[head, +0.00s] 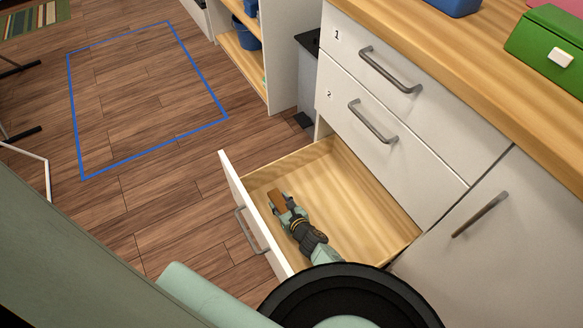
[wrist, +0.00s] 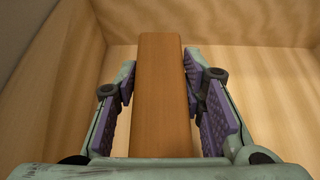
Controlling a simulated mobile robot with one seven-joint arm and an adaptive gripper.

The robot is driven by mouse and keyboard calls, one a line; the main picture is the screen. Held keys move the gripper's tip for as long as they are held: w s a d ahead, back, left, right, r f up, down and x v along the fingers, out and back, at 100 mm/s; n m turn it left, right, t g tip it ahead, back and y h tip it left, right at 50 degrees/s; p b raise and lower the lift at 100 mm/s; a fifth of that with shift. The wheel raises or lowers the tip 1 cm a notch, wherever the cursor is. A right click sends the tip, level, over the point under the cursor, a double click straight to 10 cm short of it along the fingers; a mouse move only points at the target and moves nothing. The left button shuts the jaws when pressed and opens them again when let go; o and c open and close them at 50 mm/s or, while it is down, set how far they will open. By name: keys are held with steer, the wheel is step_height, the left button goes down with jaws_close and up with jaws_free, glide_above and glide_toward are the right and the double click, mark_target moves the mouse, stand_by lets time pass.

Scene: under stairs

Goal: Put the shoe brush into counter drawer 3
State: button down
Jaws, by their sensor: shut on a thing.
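The shoe brush (head: 278,201) shows as a brown wooden block in the head view, at the tip of my gripper (head: 284,206). In the wrist view the brush (wrist: 160,90) stands lengthwise between the purple finger pads of my gripper (wrist: 160,85), which is shut on it. The open drawer (head: 370,215) is the lowest one, below the drawers marked 1 and 2; its own number is not visible. My gripper and the brush are inside the drawer's outline, near its front panel. Whether the brush touches the drawer floor I cannot tell.
Drawers 1 (head: 400,75) and 2 (head: 375,130) are shut above the open one. A green box (head: 548,50) stands on the wooden counter top (head: 470,60). The drawer looks otherwise empty. A blue outline (head: 150,98) marks clear floor at the left.

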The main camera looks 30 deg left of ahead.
mark_target(282, 210)
steer(key=shift+f+b, duration=0.6)
steer(key=shift+f, duration=2.05)
steer(key=shift+f+b, duration=0.25)
steer(key=shift+b, duration=0.05)
steer(key=c, duration=1)
jaws_free()
steer(key=shift+r, duration=0.1)
steer(key=shift+c, duration=0.2)
steer(key=shift+d+r+p, duration=0.15)
steer(key=shift+r+p, duration=0.15)
steer(key=shift+p, duration=0.1)
steer(key=p+v, duration=0.2)
steer(key=v, duration=0.9)
steer(key=shift+s+d, duration=0.2)
steer(key=shift+d, duration=0.05)
